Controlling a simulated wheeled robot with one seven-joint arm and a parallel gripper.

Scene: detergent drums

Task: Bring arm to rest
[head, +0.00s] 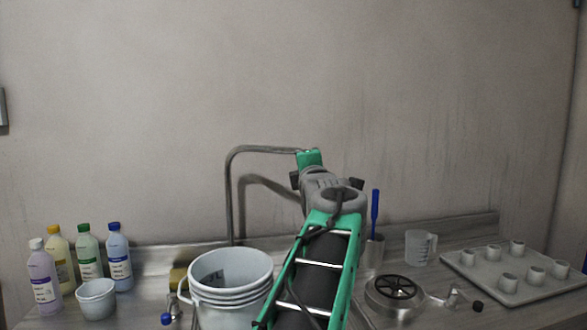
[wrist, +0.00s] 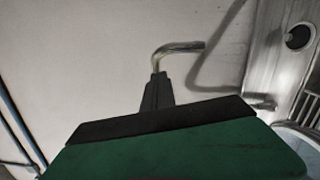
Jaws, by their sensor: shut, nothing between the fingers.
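My green and black arm reaches up from the bottom middle of the head view. Its wrist and the green block of my gripper (head: 309,158) are raised in front of the wall, at the end of the bent metal pipe (head: 232,195); I cannot tell whether they touch. In the wrist view my gripper (wrist: 158,78) shows as a green and black body with dark narrow fingers, shut and empty. The curved end of the pipe (wrist: 182,47) shows just beyond the fingertips. The fingers themselves are hidden in the head view.
White stacked buckets (head: 230,272) stand left of my arm. Several bottles (head: 88,255) and a small white tub (head: 96,298) are at left. At right are a blue-handled tool (head: 375,208), a measuring jug (head: 420,246), a round black-topped fitting (head: 396,288) and a tray (head: 477,283) with several cups.

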